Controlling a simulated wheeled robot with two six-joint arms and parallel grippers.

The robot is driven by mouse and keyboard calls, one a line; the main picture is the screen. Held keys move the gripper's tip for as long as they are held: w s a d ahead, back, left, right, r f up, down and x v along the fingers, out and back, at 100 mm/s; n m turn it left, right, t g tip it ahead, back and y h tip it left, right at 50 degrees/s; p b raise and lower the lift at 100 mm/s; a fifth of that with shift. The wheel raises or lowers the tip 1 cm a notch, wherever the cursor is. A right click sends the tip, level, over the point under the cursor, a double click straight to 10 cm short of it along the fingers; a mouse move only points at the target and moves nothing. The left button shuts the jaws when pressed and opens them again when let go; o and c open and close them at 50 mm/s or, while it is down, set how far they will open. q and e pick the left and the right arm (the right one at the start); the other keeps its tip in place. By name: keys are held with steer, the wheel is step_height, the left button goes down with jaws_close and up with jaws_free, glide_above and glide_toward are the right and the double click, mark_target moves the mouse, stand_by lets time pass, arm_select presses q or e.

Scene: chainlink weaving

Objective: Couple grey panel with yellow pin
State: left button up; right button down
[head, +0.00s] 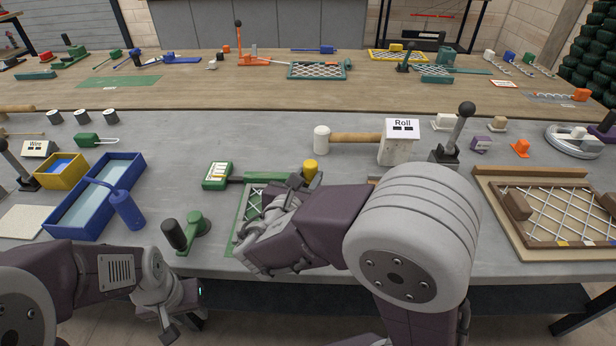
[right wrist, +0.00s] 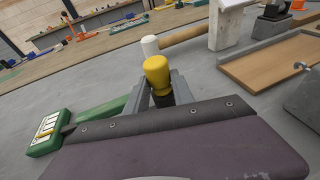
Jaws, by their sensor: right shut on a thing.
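The yellow pin (head: 309,168) shows its rounded yellow head above my right gripper (head: 300,184). In the right wrist view, the yellow pin (right wrist: 157,72) stands upright between the fingers of my right gripper (right wrist: 160,99), which is shut on it. Its lower end is hidden. A grey wire mesh panel in a green frame (head: 244,215) lies on the grey bench under my right forearm, which hides most of it. I cannot tell whether the pin touches the panel. My left gripper (head: 170,318) hangs at the bench's front edge, and its fingers are not clear.
A wooden mesh frame (head: 488,178) is at right.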

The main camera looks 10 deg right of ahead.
steer(key=shift+f, duration=0.25)
steer(key=c, duration=1)
jaws_free()
steer(key=shift+s+a+r, duration=0.2)
steer(key=shift+s+a, duration=0.05)
steer(key=shift+s, duration=0.05)
steer(key=p+v, duration=0.1)
steer(key=v, duration=0.6)
steer(key=shift+s+a+p, duration=0.1)
steer(key=shift+s+p, duration=0.1)
steer(key=shift+p, duration=0.2)
steer(key=shift+s+a, duration=0.15)
steer(key=shift+s, duration=0.25)
